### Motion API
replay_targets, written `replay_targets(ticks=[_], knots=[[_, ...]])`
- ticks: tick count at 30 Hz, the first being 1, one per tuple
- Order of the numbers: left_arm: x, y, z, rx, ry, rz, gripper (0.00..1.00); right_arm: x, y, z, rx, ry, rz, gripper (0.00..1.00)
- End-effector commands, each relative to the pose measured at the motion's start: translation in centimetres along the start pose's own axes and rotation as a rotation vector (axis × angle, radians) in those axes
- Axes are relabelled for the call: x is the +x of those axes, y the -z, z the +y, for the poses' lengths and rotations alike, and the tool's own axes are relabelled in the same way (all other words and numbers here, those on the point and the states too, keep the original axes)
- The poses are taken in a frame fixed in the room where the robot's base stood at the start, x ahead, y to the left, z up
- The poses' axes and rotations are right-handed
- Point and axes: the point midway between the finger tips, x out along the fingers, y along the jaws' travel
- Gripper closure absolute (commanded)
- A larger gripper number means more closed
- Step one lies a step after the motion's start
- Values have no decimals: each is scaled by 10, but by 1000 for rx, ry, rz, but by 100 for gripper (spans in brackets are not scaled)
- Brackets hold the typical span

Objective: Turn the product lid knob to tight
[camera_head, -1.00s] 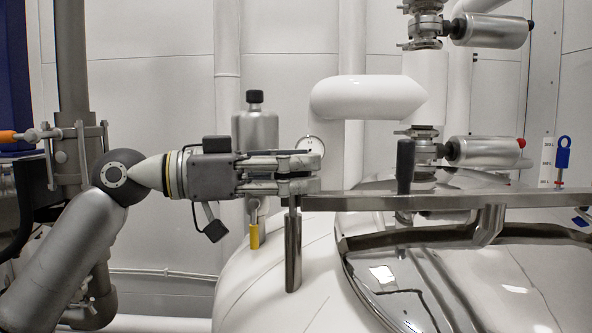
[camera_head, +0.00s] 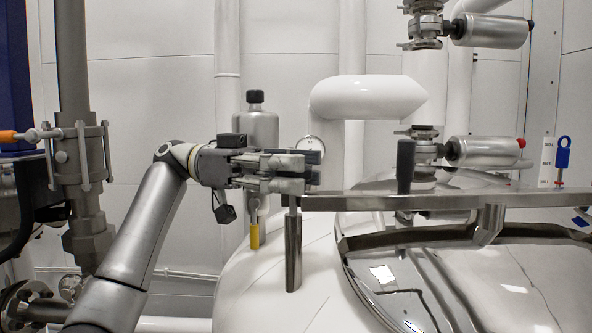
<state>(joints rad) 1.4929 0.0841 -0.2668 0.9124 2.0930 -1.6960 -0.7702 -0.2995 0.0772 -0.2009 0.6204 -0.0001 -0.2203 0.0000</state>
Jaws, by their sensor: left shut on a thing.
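The product lid (camera_head: 470,268) is a shiny metal dome on the white tank, with a flat metal bar (camera_head: 440,200) across it. My left gripper (camera_head: 300,172) is at the bar's left end, above an upright metal post (camera_head: 293,250). It is shut on what seems to be the lid knob at the top of this post. The fingers hide the knob, so its shape and how tight it is cannot be told. A black upright handle (camera_head: 405,165) stands on the bar to the right of the gripper. My right gripper is not in view.
A grey bottle-shaped cylinder (camera_head: 262,130) and a small round gauge (camera_head: 311,145) stand behind the gripper. A yellow-handled valve (camera_head: 254,235) is below it. A wide white pipe (camera_head: 368,97) is above right. A vertical pipe with clamps (camera_head: 77,150) stands at left.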

Motion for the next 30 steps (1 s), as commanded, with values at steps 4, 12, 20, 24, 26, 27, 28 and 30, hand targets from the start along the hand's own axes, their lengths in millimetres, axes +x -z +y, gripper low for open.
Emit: replay_targets(ticks=[4, 12, 20, 24, 26, 27, 28, 30], knots=[[-1, 2, 0, 1, -33, 3, 77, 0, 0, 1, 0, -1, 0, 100], [0, 2, 0, 1, -57, 2, 77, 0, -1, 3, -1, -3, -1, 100], [0, 2, 0, 1, -58, 2, 77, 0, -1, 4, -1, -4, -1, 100], [-1, 2, 0, 1, -57, 2, 48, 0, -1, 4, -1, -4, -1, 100], [-1, 2, 0, 1, -58, 1, 40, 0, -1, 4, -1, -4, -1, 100], [0, 2, 0, 0, -58, 1, 35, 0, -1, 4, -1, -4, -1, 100], [0, 1, 0, 0, -58, 1, 31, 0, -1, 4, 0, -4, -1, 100], [0, 1, 0, 0, -58, 1, 31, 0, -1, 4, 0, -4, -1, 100]])
